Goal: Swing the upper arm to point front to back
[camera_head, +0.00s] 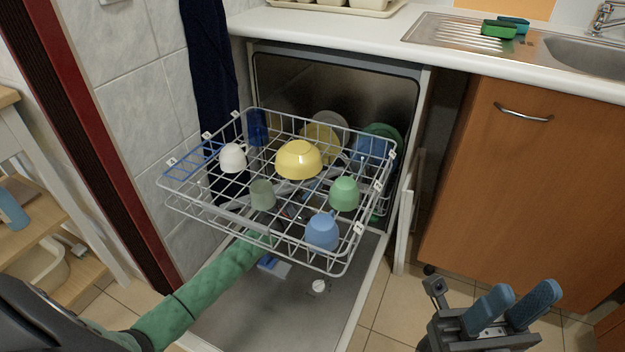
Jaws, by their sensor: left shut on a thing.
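The upper arm (290,186) is a grey bar under the pulled-out upper rack (268,231), seen in pieces between the wires and dishes. It looks slanted, from lower left toward upper right; its ends are hard to make out. My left arm, in a green sleeve, reaches from the lower left to beneath the rack's front. My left gripper (264,238) is mostly hidden by the rack wires there and is shut on the upper arm; the contact itself is not clear. My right gripper (528,292) is at the lower right, its two blue fingers apart and empty.
The rack holds a yellow bowl (299,160), a white cup (232,158), a green cup (344,193), a blue cup (322,231) and other dishes. The open dishwasher door (290,318) lies below. A wooden cabinet (530,180) stands right, a shelf (40,226) left.

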